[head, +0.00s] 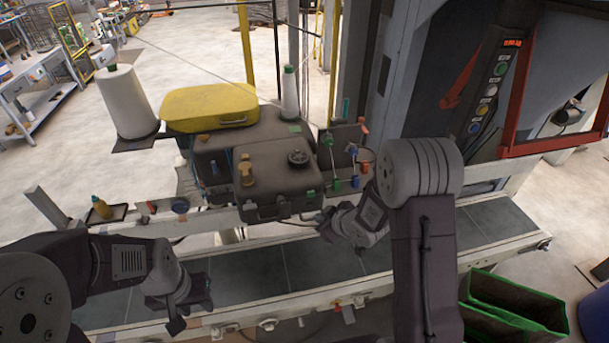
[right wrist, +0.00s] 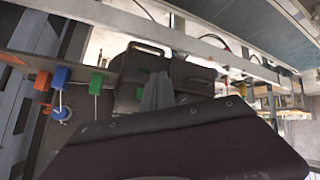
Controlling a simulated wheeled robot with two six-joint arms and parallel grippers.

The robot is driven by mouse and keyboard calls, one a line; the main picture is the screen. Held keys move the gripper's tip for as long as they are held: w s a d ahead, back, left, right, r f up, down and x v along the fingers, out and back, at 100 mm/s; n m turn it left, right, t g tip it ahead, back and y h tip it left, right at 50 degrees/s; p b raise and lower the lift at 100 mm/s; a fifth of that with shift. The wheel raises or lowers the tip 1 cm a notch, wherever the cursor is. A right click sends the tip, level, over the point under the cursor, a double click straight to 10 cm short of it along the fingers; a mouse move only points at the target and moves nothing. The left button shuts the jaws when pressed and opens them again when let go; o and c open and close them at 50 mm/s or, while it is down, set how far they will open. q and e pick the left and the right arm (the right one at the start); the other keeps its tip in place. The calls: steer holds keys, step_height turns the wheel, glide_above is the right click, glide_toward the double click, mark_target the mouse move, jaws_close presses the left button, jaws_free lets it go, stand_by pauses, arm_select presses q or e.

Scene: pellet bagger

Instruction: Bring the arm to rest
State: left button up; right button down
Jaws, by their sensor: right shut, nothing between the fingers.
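My right arm reaches in from the right in the head view, and its gripper (head: 318,219) hangs beside the lower front of the dark machine head (head: 275,175), above the conveyor belt (head: 262,268). In the right wrist view the fingers (right wrist: 158,92) are together with nothing between them. The machine's dark casing stands behind them; contact cannot be made out. My left gripper (head: 192,312) is low over the near left part of the belt. Its fingers are dark and small, and their opening cannot be made out. I see nothing in it.
A white thread cone (head: 125,100) and a yellow cover (head: 208,106) stand at the back. Green and blue knobs (head: 336,183) sit close to my right gripper. A green-edged bin (head: 515,310) stands at lower right. The belt's right part (head: 500,225) is clear.

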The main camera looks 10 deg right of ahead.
steer(key=s+f+m+g+h+b, duration=0.1)
steer(key=s+f+m+g+b, duration=0.1)
steer(key=s, duration=0.5)
steer(key=s+d+f+m+g+h+b, duration=0.1)
steer(key=s+f+m+g+b, duration=0.2)
steer(key=s+b, duration=0.3)
steer(key=s+d+f+m+g+h+b, duration=0.1)
steer(key=s+f+m+g+b, duration=0.1)
steer(key=s, duration=0.6)
steer(key=shift+s+f+m+g+b, duration=0.15)
steer(key=shift+f+m+g+b, duration=0.15)
steer(key=shift+f+m+b, duration=0.45)
steer(key=shift+s+n, duration=0.1)
steer(key=shift+n, duration=0.15)
